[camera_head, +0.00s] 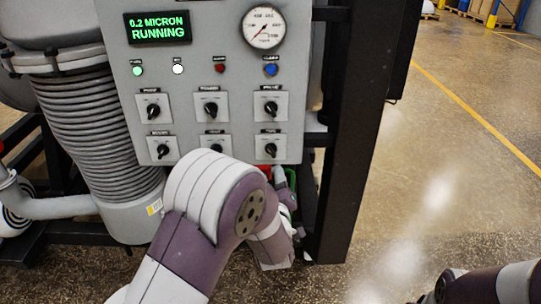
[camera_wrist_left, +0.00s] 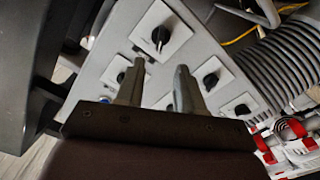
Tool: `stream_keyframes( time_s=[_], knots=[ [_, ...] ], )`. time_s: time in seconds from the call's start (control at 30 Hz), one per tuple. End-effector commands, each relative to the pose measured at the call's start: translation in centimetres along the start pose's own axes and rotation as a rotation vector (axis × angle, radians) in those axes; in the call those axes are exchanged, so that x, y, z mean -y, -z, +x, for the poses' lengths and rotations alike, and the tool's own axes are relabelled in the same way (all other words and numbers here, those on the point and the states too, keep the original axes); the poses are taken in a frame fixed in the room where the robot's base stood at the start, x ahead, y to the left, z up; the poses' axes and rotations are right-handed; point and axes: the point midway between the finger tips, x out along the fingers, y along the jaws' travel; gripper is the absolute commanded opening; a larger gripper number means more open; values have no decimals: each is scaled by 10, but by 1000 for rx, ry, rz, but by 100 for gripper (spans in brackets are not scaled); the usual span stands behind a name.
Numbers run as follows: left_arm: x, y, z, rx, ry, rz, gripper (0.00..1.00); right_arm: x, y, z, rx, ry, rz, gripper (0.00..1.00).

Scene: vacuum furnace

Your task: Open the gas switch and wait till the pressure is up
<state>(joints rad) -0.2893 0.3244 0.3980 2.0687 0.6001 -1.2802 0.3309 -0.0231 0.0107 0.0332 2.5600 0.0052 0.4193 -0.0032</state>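A grey control panel (camera_head: 195,75) faces me with two rows of black rotary switches on white plates. The labels are too small to read, so I cannot tell which is the gas switch. The lower right switch (camera_head: 270,150) shows just above my left arm; it also appears in the left wrist view (camera_wrist_left: 160,38). The display (camera_head: 158,27) reads "0.2 MICRON RUNNING". The round pressure gauge (camera_head: 263,27) is at the panel's top right. My left gripper (camera_wrist_left: 159,68) has its fingers apart and empty, in front of the panel. My right gripper is not clearly in view.
A ribbed metal bellows (camera_head: 95,120) stands left of the panel. A black frame post (camera_head: 347,140) stands close at its right. Indicator lights, including a blue one (camera_head: 270,70), line the panel. My right arm is at the lower right. Open floor (camera_head: 440,150) lies to the right.

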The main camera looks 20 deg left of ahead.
Motion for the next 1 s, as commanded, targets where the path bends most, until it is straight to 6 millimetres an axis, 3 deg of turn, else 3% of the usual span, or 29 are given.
stream_keyframes(
  time_s=[0.1, 0.3, 0.5, 0.77, 0.87, 0.9, 1.0],
  knots=[
    [0, 2, 33, -1, 3, 0, 37, 0, 1, -8, 0, 0, 0, 43],
    [0, 1, 77, 1, 0, 2, 37, 0, 2, -14, 0, 0, 0, 43],
    [0, 0, 94, 2, 0, 2, 37, 0, 2, -15, 0, 0, 0, 43],
    [0, -1, 95, 3, -1, 2, 37, 0, 2, -15, 0, 0, 0, 43],
    [0, 0, 95, 3, -1, 2, 5, 0, 2, -15, 0, 0, 0, 43],
    [0, 0, 95, 3, -1, 2, 0, 0, 2, -15, 0, 0, 0, 43],
    [0, 0, 95, 3, -1, 2, 0, 0, 2, -15, 0, 0, 0, 43]
  ],
)
